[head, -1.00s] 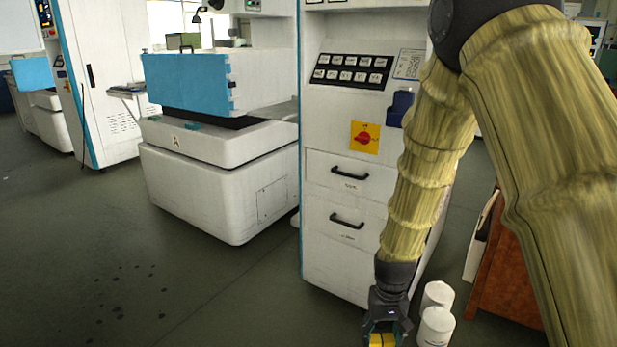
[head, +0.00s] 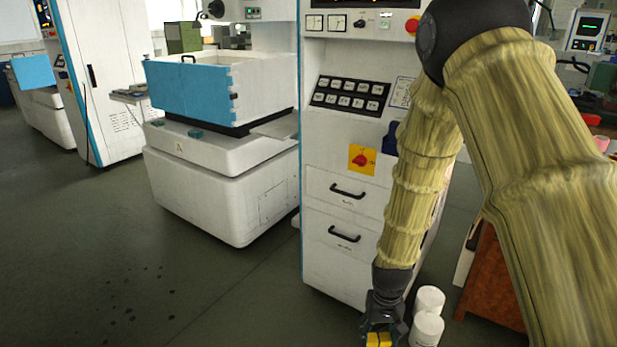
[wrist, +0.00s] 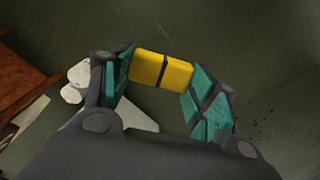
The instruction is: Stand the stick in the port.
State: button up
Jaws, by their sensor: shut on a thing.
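My gripper (head: 379,336) hangs low in the head view, at the bottom edge, in front of the white cabinet. It is shut on a yellow block-like thing (head: 378,341), which I take to be the stick. In the wrist view the yellow stick (wrist: 162,69) with a dark line across it lies between the teal pads of my gripper (wrist: 160,80). Its full length cannot be told from here. I cannot make out the port in either view.
Two white cylinders (head: 427,315) stand on the floor just right of my gripper. The white cabinet (head: 335,268) with drawers rises behind it. A brown wooden piece (head: 492,285) stands at the right. The floor (head: 120,270) to the left is clear.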

aim_at(379, 339)
jog(key=shift+s+r+p, duration=0.25)
jog(key=shift+r+p, duration=0.8)
jog(key=shift+p, duration=0.3)
jog(key=shift+s+r+p, duration=0.2)
jog(key=shift+r+p, duration=0.8)
jog(key=shift+p, duration=0.3)
jog(key=shift+f, duration=0.1)
